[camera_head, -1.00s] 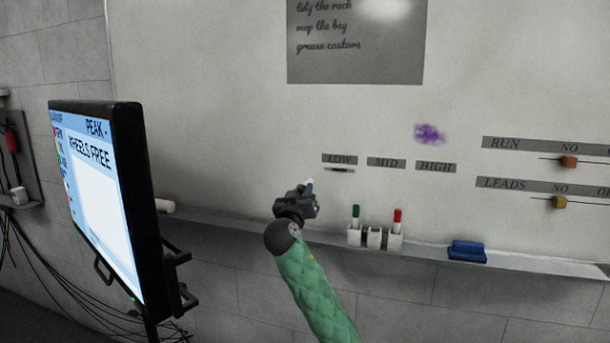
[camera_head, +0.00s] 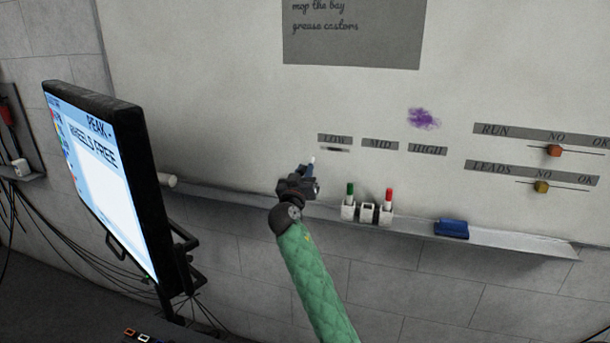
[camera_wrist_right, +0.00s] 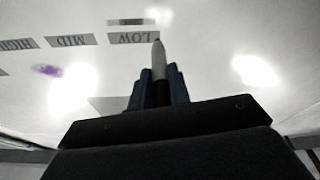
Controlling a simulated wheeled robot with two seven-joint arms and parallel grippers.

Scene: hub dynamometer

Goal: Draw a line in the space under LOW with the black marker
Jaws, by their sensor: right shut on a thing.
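The LOW label (camera_head: 334,138) is a grey strip on the whiteboard, left of MID and HIGH. A short dark line (camera_head: 334,150) lies in the space under LOW; it also shows as a dark dash beside the label in the right wrist view (camera_wrist_right: 126,21). In the right wrist view the blue fingers hug the marker's sides. The tip looks apart from the line; whether it touches the board is unclear. My left gripper is out of view.
A white holder (camera_head: 367,212) on the ledge holds a green (camera_head: 350,192) and a red marker (camera_head: 388,198). A blue eraser (camera_head: 451,229) lies right of it. A purple smudge (camera_head: 423,118) is above HIGH. A monitor (camera_head: 115,190) stands at left.

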